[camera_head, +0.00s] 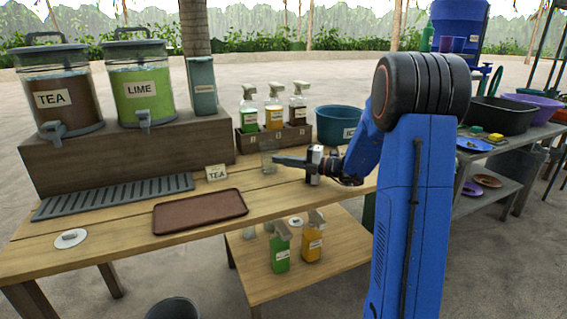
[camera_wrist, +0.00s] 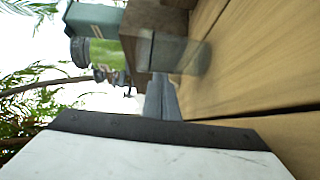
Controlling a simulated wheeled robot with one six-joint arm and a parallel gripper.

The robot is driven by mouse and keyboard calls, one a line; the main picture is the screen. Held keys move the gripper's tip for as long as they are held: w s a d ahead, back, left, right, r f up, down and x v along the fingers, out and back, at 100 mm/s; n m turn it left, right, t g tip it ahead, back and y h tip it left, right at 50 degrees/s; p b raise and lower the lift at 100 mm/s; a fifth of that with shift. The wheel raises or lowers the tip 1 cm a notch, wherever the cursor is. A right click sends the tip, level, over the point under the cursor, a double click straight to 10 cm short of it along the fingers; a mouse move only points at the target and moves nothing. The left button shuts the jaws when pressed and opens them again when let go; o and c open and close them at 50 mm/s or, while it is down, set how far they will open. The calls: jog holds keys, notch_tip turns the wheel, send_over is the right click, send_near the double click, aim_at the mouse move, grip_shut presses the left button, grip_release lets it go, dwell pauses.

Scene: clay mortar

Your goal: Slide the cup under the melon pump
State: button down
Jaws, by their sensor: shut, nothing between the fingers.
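A clear cup (camera_head: 268,157) stands upright on the wooden table, in front of the dark wooden crate (camera_head: 288,138). The crate holds three pump bottles: green (camera_head: 249,117), yellow (camera_head: 274,118) and dark red (camera_head: 298,110). Their labels are too small to read, so I cannot tell which is melon. My gripper (camera_head: 278,161) is shut and empty, low over the table, its fingers pointing left with the tips at the cup's right side. In the wrist view, the cup (camera_wrist: 180,54) is just beyond the shut fingertips (camera_wrist: 160,82). I cannot tell whether they touch it.
Tea (camera_head: 55,97) and lime (camera_head: 140,90) dispensers stand on a wooden riser at left. A brown tray (camera_head: 200,211), a TEA card (camera_head: 216,173) and a grey drip grate (camera_head: 115,197) lie left of the cup. A teal tub (camera_head: 338,124) stands right of the crate.

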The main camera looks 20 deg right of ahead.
jog(key=w, duration=1.4)
jog(key=shift+w+a, duration=0.3)
jog(key=shift+w, duration=0.1)
jog(key=shift+s, duration=0.1)
